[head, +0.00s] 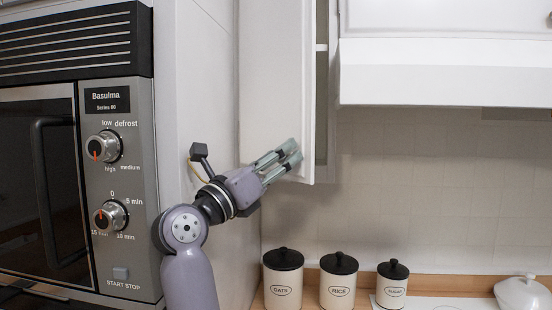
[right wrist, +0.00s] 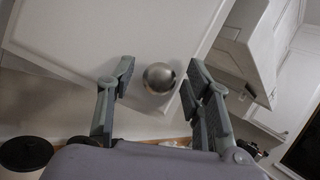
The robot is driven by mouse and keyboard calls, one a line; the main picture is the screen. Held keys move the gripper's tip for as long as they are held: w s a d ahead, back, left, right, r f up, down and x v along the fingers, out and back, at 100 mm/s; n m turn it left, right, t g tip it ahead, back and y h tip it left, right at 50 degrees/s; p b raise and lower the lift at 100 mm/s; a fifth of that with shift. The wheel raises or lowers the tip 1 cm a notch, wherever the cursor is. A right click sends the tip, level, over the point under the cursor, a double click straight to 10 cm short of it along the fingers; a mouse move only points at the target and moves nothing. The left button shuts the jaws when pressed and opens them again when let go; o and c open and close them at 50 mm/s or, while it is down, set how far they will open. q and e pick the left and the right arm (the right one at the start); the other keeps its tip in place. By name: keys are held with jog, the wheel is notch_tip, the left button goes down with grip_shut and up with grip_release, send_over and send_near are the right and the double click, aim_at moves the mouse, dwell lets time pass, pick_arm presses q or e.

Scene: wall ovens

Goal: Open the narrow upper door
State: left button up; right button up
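The narrow upper door (head: 274,75) is a tall white panel left of the range hood in the head view. It stands ajar, with a dark strip of cabinet interior and a shelf edge (head: 321,47) showing along its right side. In the right wrist view, a round metal knob (right wrist: 159,78) sits on the white door (right wrist: 110,35). My right gripper (head: 292,154) is in front of the door's lower right corner. Its fingers (right wrist: 161,72) are spread, one on each side of the knob; contact is not clear. My left gripper is out of view.
A wall oven (head: 120,180) with knobs and a handle stands at the left, close to my right arm. Lidded canisters (head: 283,280) stand on the counter below. A white range hood (head: 440,72) is at the right. The tiled wall (head: 420,180) beneath it is clear.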

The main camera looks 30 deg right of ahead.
aim_at(289, 97)
notch_tip(289, 97, up, 10)
jog(key=shift+f, duration=0.1)
dwell(0.6)
jog(key=shift+c, duration=0.5)
